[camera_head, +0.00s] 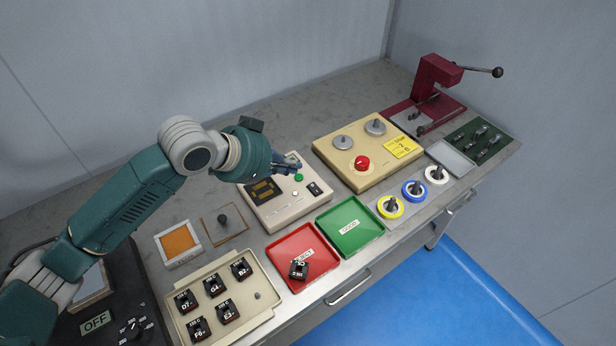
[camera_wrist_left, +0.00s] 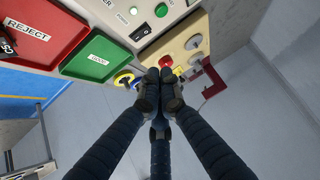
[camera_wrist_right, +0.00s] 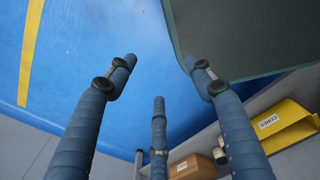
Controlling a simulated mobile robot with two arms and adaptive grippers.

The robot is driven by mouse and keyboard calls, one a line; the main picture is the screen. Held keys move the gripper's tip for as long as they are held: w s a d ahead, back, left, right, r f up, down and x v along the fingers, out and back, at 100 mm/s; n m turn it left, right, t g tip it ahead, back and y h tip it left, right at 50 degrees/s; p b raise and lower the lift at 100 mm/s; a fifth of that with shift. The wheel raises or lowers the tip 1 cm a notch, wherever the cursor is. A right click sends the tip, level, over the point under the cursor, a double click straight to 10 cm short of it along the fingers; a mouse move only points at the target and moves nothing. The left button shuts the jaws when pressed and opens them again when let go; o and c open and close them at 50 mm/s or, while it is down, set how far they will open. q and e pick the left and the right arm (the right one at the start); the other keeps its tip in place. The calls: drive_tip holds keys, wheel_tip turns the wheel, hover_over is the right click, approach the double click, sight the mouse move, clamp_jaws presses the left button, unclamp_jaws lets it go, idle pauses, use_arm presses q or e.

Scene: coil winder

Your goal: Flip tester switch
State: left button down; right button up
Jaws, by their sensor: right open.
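The tester (camera_head: 283,212) is a cream box with a dark display panel, a green button (camera_head: 299,178), a white button (camera_head: 295,193) and a small black switch (camera_head: 314,187) on its right side. In the left wrist view the switch (camera_wrist_left: 141,33) shows near the top, beside the green button (camera_wrist_left: 161,10). My left gripper (camera_head: 292,168) is over the far part of the tester, its fingers hiding some of that end. Its fingertips (camera_wrist_left: 160,76) are together with nothing seen between them. My right gripper (camera_wrist_right: 160,70) is open and empty over blue floor, away from the tester.
A beige winder box (camera_head: 345,155) with a red knob stands right of the tester. In front lie the red reject tray (camera_head: 295,246) holding a black block and the empty green good tray (camera_head: 350,226). A cream tray (camera_head: 205,290) of black blocks is nearer left.

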use_arm(q)
drive_tip(key=p, duration=0.1)
hover_over(315, 189)
drive_tip(key=a, duration=0.2)
drive_tip(key=f, duration=0.5)
drive_tip(key=shift+s+d, duration=0.2)
drive_tip(key=shift+s, duration=0.05)
drive_tip(key=f, duration=0.1)
drive_tip(key=f+p, duration=0.1)
drive_tip(key=f, duration=0.1)
drive_tip(key=shift+w+f, duration=0.3)
drive_tip(key=shift+w, duration=0.1)
drive_tip(key=shift+f, duration=0.55)
use_arm(e)
drive_tip(key=r, duration=0.1)
drive_tip(key=w+a+r, duration=0.1)
drive_tip(key=shift+w+r, duration=0.25)
drive_tip(key=shift+r, duration=0.05)
use_arm(q)
drive_tip(key=shift+w+a+f, duration=0.15)
drive_tip(key=shift+f, duration=0.25)
use_arm(e)
drive_tip(key=shift+f, duration=0.1)
